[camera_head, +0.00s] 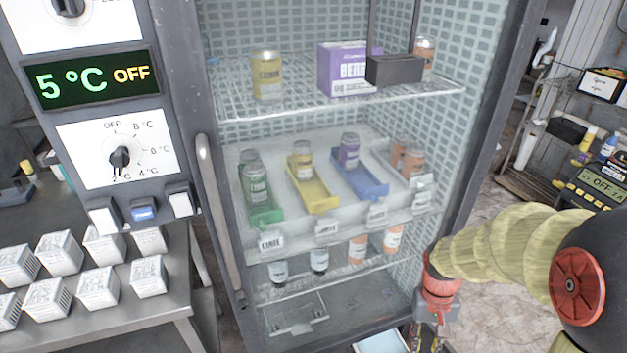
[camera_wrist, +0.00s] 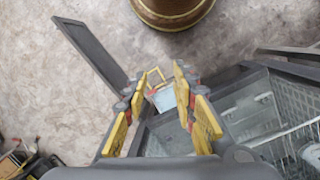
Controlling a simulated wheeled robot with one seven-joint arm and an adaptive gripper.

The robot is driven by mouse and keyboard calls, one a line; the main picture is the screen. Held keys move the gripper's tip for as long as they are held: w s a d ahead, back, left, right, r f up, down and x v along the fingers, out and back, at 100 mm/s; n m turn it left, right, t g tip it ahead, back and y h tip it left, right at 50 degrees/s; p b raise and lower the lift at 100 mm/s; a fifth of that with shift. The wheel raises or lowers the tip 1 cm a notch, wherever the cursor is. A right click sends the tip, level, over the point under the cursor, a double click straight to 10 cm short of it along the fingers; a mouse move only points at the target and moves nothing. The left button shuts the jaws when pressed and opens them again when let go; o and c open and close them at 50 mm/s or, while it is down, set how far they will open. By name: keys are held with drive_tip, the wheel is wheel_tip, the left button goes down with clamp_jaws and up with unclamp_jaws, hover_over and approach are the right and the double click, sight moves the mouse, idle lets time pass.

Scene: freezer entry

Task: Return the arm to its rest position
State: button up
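My arm (camera_head: 500,250) shows at the lower right of the head view, with a pale yellow sleeve and red joints. Its end hangs down in front of the fridge's lower right corner. My gripper shows in the wrist view (camera_wrist: 160,82), its two yellow-padded fingers apart and nothing held between them. In the head view the gripper is mostly cut off by the bottom edge.
White boxes (camera_head: 98,285) stand on a metal table at left. A pale blue-white container (camera_wrist: 163,98) is below my fingers. Floor shows at right.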

drive_tip(key=s+a+r+t, duration=0.2)
drive_tip(key=r, duration=0.6)
drive_tip(key=s+a+r+n+t+p, duration=0.1)
drive_tip(key=s+a+r+t, duration=0.2)
drive_tip(key=r, duration=0.5)
drive_tip(key=s+a+r+t, duration=0.2)
drive_tip(key=s+a+r, duration=0.1)
drive_tip(key=r, duration=0.5)
drive_tip(key=shift+s+n+t+y+p, duration=0.2)
drive_tip(key=shift+n+t+y+p, duration=0.1)
drive_tip(key=shift+r, duration=0.1)
idle(0.5)
